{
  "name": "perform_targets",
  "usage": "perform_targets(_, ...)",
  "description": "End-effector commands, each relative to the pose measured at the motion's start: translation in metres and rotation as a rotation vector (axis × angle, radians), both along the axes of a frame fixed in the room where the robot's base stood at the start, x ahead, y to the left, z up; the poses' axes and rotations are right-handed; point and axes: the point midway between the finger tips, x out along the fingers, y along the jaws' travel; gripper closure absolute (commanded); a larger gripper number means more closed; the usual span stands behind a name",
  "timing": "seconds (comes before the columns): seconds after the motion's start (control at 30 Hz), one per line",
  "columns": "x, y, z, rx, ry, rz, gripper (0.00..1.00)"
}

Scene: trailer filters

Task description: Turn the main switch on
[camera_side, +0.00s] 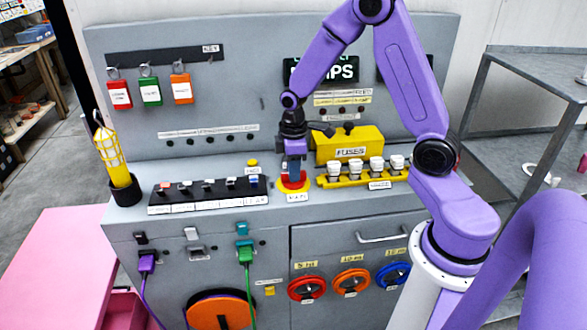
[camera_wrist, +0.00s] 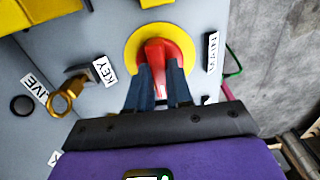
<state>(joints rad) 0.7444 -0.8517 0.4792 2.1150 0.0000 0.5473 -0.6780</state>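The main switch is a red handle on a round yellow plate (camera_wrist: 133,47), with a MAIN label (camera_wrist: 212,53) beside it in the wrist view. In the side view the switch (camera_side: 304,185) sits on the sloped grey ledge, partly covered by my gripper. My gripper (camera_side: 294,174) points down onto it. In the wrist view my gripper (camera_wrist: 160,75) has one dark blue finger on each side of the red handle (camera_wrist: 157,52). The fingers look closed against the handle, whose lower part is hidden between them.
A brass key (camera_wrist: 62,100) stands near the switch in the wrist view. A yellow fuse box (camera_side: 350,143) and white-topped fuses (camera_side: 376,165) are to the right. A black switch strip (camera_side: 208,193) is to the left. Coloured tags (camera_side: 150,92) hang on the back panel.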

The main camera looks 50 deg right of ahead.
Motion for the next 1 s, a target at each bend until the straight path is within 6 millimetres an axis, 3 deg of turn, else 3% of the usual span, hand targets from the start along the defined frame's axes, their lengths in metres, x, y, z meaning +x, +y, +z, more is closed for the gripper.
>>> perform_targets(0.47, -0.0001, 0.0001, 0.0003, 0.000, 0.001, -0.050, 1.00)
perform_targets(1.0, 0.0000, 0.0006, 0.0006, -0.001, 0.001, -0.480, 1.00)
